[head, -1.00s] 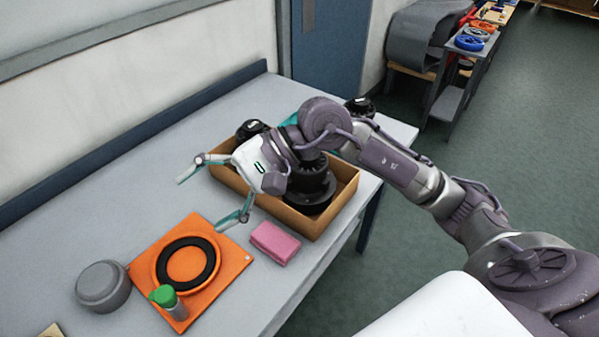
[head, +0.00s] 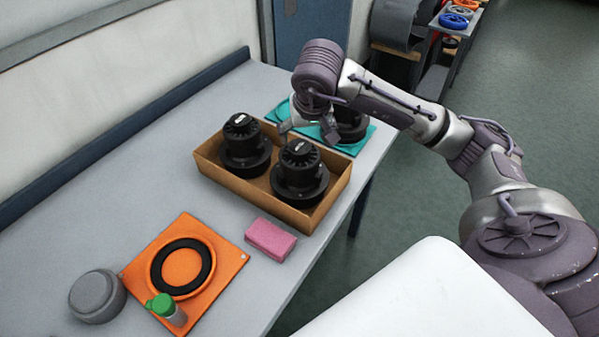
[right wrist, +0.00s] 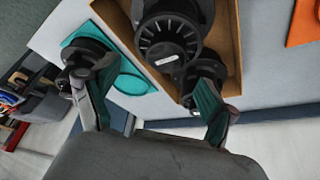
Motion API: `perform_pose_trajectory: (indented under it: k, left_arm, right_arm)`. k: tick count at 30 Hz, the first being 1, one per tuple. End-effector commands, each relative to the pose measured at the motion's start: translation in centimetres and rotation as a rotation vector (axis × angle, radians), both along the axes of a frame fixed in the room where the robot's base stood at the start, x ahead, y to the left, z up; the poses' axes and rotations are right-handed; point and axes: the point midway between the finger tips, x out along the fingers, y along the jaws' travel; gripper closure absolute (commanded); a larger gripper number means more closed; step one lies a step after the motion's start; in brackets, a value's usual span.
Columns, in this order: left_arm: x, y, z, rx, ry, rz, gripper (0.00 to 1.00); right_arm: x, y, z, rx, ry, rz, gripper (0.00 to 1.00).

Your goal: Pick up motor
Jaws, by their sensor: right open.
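Two black motors, a left one (head: 244,146) and a right one (head: 300,172), stand upright in an open cardboard box (head: 228,184). A third black motor (head: 352,124) stands on a teal mat (head: 361,143) behind the box, partly hidden by my right arm. My left gripper is out of view.
A wall runs behind the table.

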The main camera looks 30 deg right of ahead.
Motion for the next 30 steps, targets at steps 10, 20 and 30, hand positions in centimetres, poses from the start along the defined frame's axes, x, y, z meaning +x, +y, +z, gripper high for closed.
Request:
perform_pose_trajectory:
  k: [10, 20, 30]
  left_arm:
    - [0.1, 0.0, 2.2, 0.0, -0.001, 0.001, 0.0]
    - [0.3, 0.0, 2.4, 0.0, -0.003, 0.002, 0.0]
    - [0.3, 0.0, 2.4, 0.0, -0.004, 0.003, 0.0]
  right_arm:
    - [1.4, 0.4, -3.6, 0.004, 0.006, -0.001, 0.15]
    - [2.1, 0.0, -5.3, 0.001, -0.002, 0.001, 0.15]
    - [2.1, 0.0, -5.2, 0.002, -0.001, 0.001, 0.6]
